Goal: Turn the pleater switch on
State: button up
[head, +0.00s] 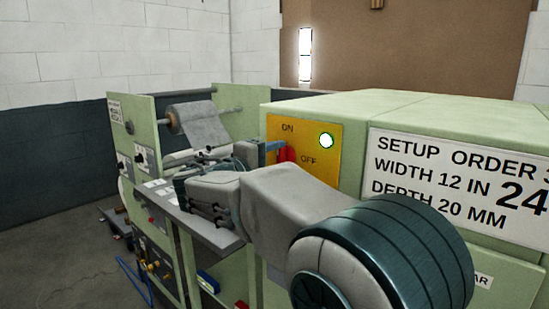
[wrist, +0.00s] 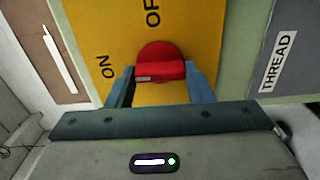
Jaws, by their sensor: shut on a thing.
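The pleater switch is a red rotary knob (head: 288,154) on a yellow panel (head: 277,124) marked ON and OFF. In the wrist view the red knob (wrist: 160,69) sits between my gripper's two blue-grey fingers (wrist: 160,83). My gripper (head: 278,151) is shut on the knob's bar. The bar lies across the wrist picture, with a pale mark at its left end, on the side of the ON label (wrist: 104,67). The OFF label (wrist: 152,12) is above the knob there. A lamp (head: 326,140) on the panel is lit, white with a green rim.
The green machine housing (head: 375,104) carries a setup order sign (head: 460,185) right of the panel. A roll of grey material (head: 198,124) hangs on a frame at the left. A THREAD label (wrist: 278,61) shows in the wrist view. Open floor (head: 50,240) lies at the left.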

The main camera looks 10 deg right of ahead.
dwell(0.5)
jog(key=o, duration=1)
jog(key=v, duration=1.4)
jog(key=s+d+f+m+g+y+p, duration=0.1)
jog(key=s+d+f+g+y+p, duration=0.55)
jog(key=d, duration=0.55)
jog(key=s+f+m+g+y+p, duration=0.1)
jog(key=s+f+m+y+p, duration=0.4)
jog(key=s, duration=0.8)
notch_tip(320, 180, down, 3)
jog(key=m+y, duration=0.1)
jog(key=y, duration=0.2)
jog(key=shift+a+f, duration=0.15)
jog(key=shift+a, duration=0.2)
